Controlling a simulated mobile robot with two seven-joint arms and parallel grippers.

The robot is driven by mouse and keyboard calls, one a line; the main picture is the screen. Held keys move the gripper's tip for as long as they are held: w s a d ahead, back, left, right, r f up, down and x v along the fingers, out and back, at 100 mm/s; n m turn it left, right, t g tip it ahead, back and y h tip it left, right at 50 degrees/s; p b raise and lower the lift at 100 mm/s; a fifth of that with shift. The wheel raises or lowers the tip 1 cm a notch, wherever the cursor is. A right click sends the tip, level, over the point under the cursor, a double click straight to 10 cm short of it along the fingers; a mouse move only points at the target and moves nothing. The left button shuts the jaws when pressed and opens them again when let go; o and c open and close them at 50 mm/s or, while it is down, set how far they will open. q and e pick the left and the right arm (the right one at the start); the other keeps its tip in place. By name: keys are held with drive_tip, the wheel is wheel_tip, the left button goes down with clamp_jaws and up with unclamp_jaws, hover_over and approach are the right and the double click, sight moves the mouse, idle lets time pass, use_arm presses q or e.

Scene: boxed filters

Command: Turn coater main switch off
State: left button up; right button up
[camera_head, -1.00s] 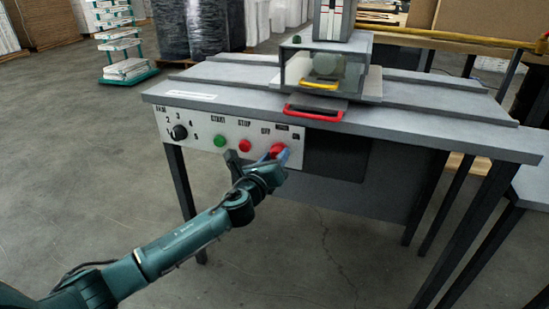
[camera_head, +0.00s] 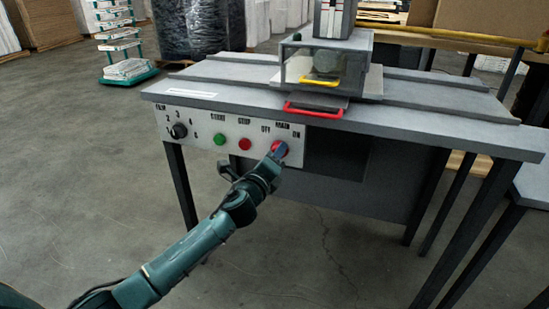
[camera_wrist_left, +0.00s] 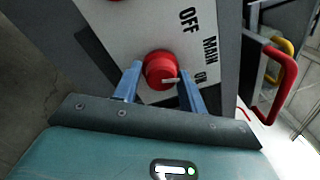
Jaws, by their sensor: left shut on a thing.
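The coater's main switch is a red round knob (camera_head: 281,147) at the right end of the white control panel (camera_head: 205,146), under the labels OFF, MAIN and ON. In the left wrist view the knob (camera_wrist_left: 158,66) sits between my two blue fingers, and its white mark points toward the ON label. My left gripper (camera_head: 274,157) is shut on the knob, with a finger on either side; it also shows in the left wrist view (camera_wrist_left: 161,80). My right gripper is not in view.
On the same panel are a black dial (camera_head: 179,131), a green start button (camera_head: 220,139) and a red stop button (camera_head: 245,144). A red handle (camera_head: 314,113) juts out from the coater's table top (camera_head: 420,125) above. Open floor lies in front.

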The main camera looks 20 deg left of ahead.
use_arm(q)
drive_tip(key=n, duration=0.7)
drive_tip(key=shift+r, duration=0.2)
drive_tip(key=n, duration=0.3)
drive_tip(key=shift+y, duration=0.3)
drive_tip(key=shift+r+n, duration=0.1)
drive_tip(key=shift+n, duration=1.3)
drive_tip(key=shift+w, duration=0.1)
drive_tip(key=o, duration=0.8)
drive_tip(key=shift+c, duration=0.2)
drive_tip(key=shift+o, duration=0.3)
drive_tip(key=shift+f, duration=0.2)
